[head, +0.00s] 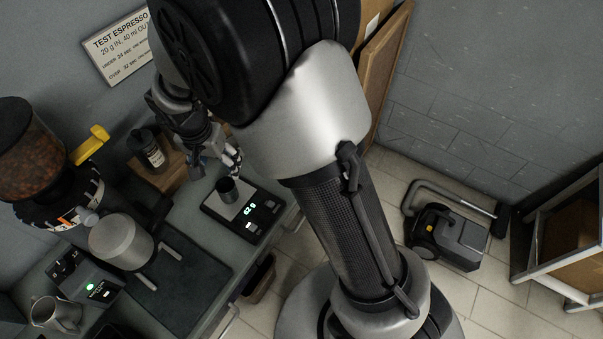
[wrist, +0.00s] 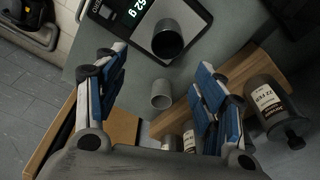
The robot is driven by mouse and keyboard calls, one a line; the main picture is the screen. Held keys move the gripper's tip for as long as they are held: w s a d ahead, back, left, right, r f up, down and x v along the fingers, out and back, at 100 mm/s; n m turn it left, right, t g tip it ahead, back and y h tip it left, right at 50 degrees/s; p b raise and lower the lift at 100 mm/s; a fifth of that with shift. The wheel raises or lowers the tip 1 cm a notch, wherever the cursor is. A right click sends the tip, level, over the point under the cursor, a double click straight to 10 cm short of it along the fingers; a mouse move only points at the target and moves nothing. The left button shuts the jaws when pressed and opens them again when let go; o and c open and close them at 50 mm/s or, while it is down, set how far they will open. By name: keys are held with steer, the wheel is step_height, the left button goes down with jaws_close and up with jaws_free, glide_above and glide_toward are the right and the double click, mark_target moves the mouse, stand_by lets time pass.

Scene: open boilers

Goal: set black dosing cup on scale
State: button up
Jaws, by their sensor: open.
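The black dosing cup (head: 227,190) stands upright on the plate of the scale (head: 210,207). In the wrist view the cup (wrist: 168,40) is on the pale plate of the scale (wrist: 143,37), and the lit display reads about 62 g. My gripper (head: 215,166) is open and empty, just behind and above the cup in the head view. In the wrist view its blue-padded fingers (wrist: 162,63) are spread wide, and the cup lies beyond their tips, apart from them. A smaller grey cup (wrist: 162,94) is on the bench between the fingers and the scale.
Dark bottles with labels (head: 149,152) stand on a wooden shelf (head: 173,172) close beside my gripper. A grinder (head: 35,160) and a metal cylinder (head: 120,243) are to the left. A dark mat (head: 185,285) lies at the front. The bench edge is just right of the scale.

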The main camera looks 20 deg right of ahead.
steer(key=s+d+r+n+t, duration=0.1)
steer(key=s+d+r+n, duration=0.1)
steer(key=s+d+r, duration=0.55)
steer(key=s+d+r+n+t, duration=0.15)
steer(key=s+d+r, duration=0.25)
steer(key=s+r, duration=0.5)
steer(key=s+d+r+n, duration=0.2)
steer(key=s+n, duration=0.1)
steer(key=s, duration=0.4)
steer(key=shift+s+d+y, duration=0.2)
steer(key=shift+d+y, duration=0.1)
steer(key=shift+y, duration=0.1)
steer(key=shift+t, duration=0.25)
steer(key=shift+c, duration=0.2)
